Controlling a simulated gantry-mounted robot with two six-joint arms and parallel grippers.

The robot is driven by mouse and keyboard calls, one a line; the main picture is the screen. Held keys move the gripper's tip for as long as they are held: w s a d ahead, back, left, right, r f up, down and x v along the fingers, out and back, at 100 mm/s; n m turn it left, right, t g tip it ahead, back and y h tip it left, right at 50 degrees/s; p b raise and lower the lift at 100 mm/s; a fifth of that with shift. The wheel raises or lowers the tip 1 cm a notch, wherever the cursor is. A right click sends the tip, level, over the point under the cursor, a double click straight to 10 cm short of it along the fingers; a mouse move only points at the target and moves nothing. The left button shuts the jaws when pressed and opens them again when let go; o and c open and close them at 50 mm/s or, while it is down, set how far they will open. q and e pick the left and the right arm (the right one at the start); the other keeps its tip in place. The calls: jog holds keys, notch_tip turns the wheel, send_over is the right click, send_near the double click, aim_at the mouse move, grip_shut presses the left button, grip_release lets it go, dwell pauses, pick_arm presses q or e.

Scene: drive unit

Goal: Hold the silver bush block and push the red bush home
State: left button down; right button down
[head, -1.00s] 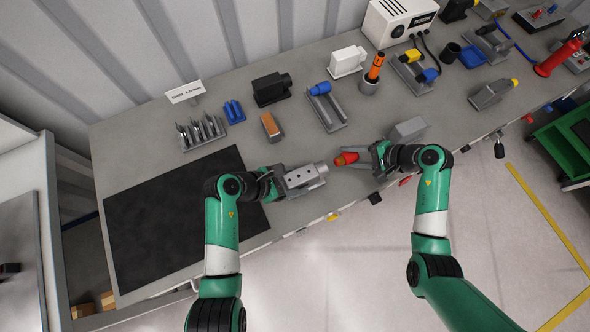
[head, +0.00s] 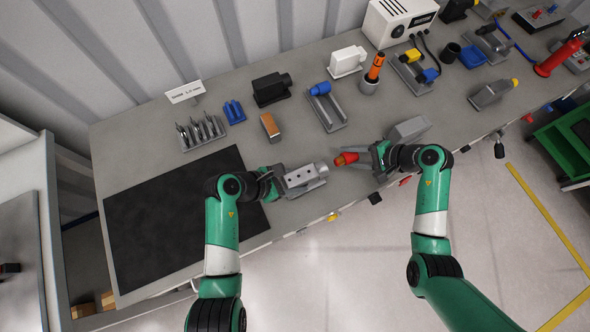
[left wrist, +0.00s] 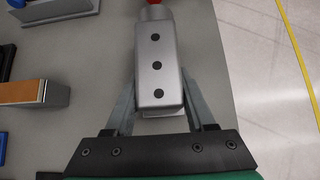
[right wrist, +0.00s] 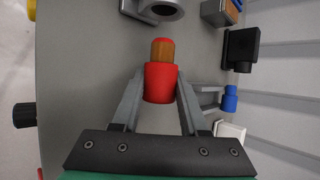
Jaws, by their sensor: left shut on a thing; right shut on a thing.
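The silver bush block (head: 302,177) has a row of dark holes on top and a round collar at its right end. My left gripper (head: 283,182) is shut on it from the left, near the bench's front edge. The block also fills the middle of the left wrist view (left wrist: 157,65). The red bush (head: 347,158) has a bronze-coloured nose. My right gripper (head: 362,158) is shut on it. In the right wrist view the red bush (right wrist: 160,84) points its nose at the block's round opening (right wrist: 162,8), with a visible gap between them.
A grey fixture with a blue knob (head: 326,107) lies behind the block, beside an orange-topped block (head: 270,126). A grey block (head: 409,129) stands behind my right gripper. A black mat (head: 165,215) covers the left of the bench and is clear.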

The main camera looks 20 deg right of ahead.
aim_at(337, 164)
pick_arm(q)
jog(key=shift+f, duration=0.1)
dwell(0.4)
pick_arm(e)
jog(key=shift+a+f, duration=0.2)
jog(key=shift+a, duration=0.75)
jog(key=shift+a, duration=0.4)
jog(key=shift+s+a, duration=0.1)
jog(key=shift+a, duration=0.9)
dwell(0.8)
jog(key=shift+a, duration=0.4)
jog(key=shift+c, duration=1.8)
grip_release()
